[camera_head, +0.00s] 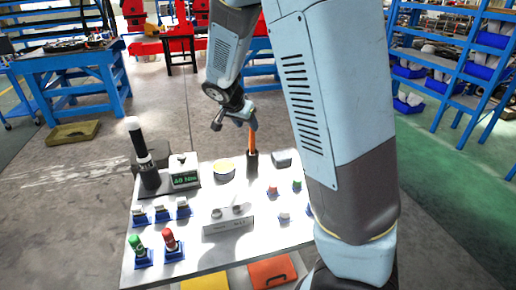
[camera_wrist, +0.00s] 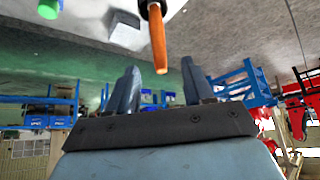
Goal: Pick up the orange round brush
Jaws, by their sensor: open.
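The orange round brush (camera_head: 252,140) stands upright at the back of the white table (camera_head: 185,233), its lower end in a dark holder or dark lower part (camera_head: 252,162); I cannot tell which. In the wrist view the brush (camera_wrist: 158,42) shows as an orange rod whose free end points toward the gap between my two fingers (camera_wrist: 158,88). The rod appears apart from both fingers. Any bristles are not visible.
A tall black device with a white top (camera_head: 142,155) and a green-lettered display (camera_head: 185,178) stand at left. Several small parts on blue bases fill the front. My arm hides the table's right side.

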